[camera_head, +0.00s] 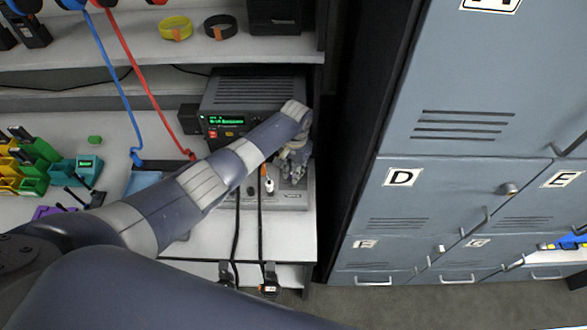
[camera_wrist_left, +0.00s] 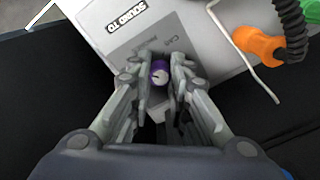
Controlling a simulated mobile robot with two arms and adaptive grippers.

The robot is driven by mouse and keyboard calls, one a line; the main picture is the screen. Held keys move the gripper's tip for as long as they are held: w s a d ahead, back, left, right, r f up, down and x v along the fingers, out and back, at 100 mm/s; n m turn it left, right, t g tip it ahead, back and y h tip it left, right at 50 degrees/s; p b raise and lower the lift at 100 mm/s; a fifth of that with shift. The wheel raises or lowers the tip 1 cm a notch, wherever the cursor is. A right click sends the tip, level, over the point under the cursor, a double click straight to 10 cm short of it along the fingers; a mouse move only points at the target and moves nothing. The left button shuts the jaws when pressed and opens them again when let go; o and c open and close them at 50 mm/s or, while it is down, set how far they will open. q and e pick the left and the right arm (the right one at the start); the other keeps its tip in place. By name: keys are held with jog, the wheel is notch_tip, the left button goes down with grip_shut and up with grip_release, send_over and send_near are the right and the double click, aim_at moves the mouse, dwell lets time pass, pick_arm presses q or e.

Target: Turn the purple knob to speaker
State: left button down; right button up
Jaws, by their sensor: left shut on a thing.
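The purple knob (camera_wrist_left: 160,73) shows in the left wrist view on a grey label panel of a light-coloured box (camera_wrist_left: 187,30). Printing on the box reads "SOUND TO"; the smaller label words by the knob are partly covered and hard to read. My left gripper (camera_wrist_left: 160,82) is shut on the knob, with one finger on each side of it. A pale mark shows on the knob's top. In the head view my left gripper (camera_head: 293,165) is at the right end of the grey box (camera_head: 290,200), and the knob is hidden there. My right gripper is not in view.
A black radio (camera_head: 252,95) with a green display stands behind the box. An orange plug (camera_wrist_left: 258,45) and a black coiled cord (camera_wrist_left: 291,20) are near the knob. Grey lockers (camera_head: 440,190) rise at the right, past the desk edge.

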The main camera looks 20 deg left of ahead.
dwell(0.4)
pick_arm(q)
jog(key=c, duration=1.5)
grip_release()
jog(key=shift+o, duration=0.2)
notch_tip(320, 180, up, 12)
jog(key=shift+d, duration=0.15)
